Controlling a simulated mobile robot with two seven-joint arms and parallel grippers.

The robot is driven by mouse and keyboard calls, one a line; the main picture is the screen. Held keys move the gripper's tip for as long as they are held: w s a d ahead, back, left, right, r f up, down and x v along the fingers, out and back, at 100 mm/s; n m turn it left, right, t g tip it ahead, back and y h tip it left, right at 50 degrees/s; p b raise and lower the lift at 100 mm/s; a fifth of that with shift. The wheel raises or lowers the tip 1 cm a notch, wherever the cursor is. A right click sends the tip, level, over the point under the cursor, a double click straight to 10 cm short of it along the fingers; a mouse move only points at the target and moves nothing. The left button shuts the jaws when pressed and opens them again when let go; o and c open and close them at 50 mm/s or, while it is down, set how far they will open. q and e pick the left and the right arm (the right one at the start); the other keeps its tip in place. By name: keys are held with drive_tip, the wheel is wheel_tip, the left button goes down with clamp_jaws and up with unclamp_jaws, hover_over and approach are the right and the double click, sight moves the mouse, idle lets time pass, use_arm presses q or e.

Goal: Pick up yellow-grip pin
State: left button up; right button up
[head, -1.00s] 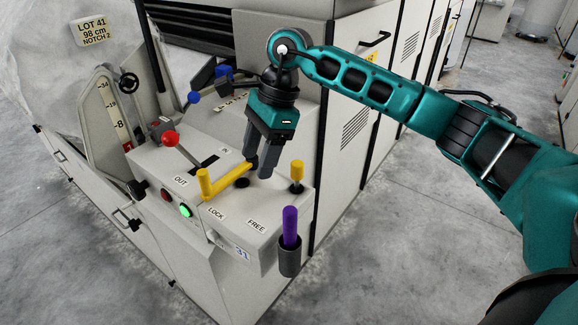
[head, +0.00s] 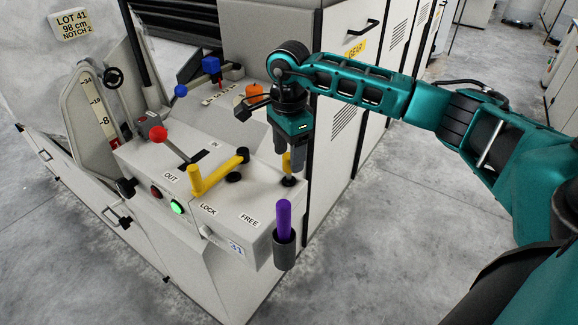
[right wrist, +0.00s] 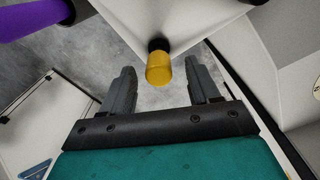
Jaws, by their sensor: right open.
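The yellow-grip pin (head: 286,162) stands upright in a black collar at the right end of the panel top, partly hidden behind my right gripper in the head view. In the right wrist view its yellow grip (right wrist: 158,69) shows between the two fingers, toward their tips, with space on both sides. My right gripper (head: 289,168) is open and points down over the pin; it also shows in the right wrist view (right wrist: 162,80). It holds nothing. My left gripper is in neither view.
A yellow crank lever (head: 215,174) lies left of the pin. A purple-handled tool (head: 284,218) stands in a grey holder on the panel's front corner and also shows in the wrist view (right wrist: 40,17).

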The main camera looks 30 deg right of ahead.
wheel_tip(320, 180, down, 4)
drive_tip(key=shift+r, duration=0.2)
clamp_jaws()
idle(0.4)
drive_tip(key=shift+r, duration=0.15)
wheel_tip(320, 180, up, 20)
drive_tip(key=shift+p, duration=0.35)
idle(0.4)
